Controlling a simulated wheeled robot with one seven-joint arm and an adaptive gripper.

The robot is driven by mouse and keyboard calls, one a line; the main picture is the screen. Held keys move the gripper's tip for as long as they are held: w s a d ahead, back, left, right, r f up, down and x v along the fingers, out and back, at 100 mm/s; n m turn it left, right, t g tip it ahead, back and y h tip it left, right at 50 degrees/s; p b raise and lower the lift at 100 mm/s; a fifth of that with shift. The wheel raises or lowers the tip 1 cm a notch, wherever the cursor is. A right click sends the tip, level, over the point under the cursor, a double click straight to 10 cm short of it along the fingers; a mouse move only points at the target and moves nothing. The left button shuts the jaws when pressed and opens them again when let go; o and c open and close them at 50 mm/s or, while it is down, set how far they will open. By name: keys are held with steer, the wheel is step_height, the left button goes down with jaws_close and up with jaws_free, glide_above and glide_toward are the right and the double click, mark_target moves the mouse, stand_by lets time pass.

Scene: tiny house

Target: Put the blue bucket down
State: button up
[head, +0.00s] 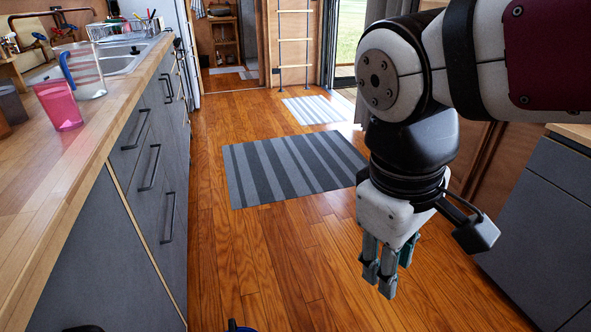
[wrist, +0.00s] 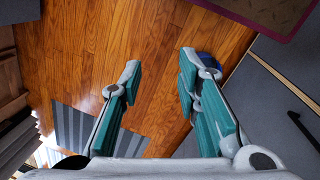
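My gripper (head: 388,280) hangs over the wooden floor at the right in the head view, pointing down. In the wrist view its two fingers (wrist: 158,95) are wide apart with only floor between them, so it is open and empty. A blue object, probably the blue bucket (wrist: 208,59), shows beyond the right fingertip in the wrist view, low by the grey cabinet. The finger hides much of it. In the head view only a small blue edge (head: 237,326) shows at the bottom, cut off by the frame. The gripper is apart from it in the head view.
A counter (head: 85,130) with a pink pitcher (head: 60,105) and a sink (head: 118,58) runs along the left. A grey cabinet (head: 540,215) stands at the right. A striped rug (head: 285,165) lies on the open floor between, with a smaller rug (head: 313,110) behind.

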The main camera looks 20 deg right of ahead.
steer(key=s+a+m+y, duration=0.2)
steer(key=s+m, duration=0.1)
steer(key=s, duration=0.3)
steer(key=shift+s+m, duration=0.3)
steer(key=shift+m, duration=0.1)
steer(key=shift+r, duration=0.1)
step_height(320, 180, up, 29)
steer(key=t+p, duration=0.4)
steer(key=p, duration=2.3)
steer(key=shift+d+r+p, duration=0.15)
steer(key=shift+d+p, duration=0.1)
steer(key=shift+p, duration=0.05)
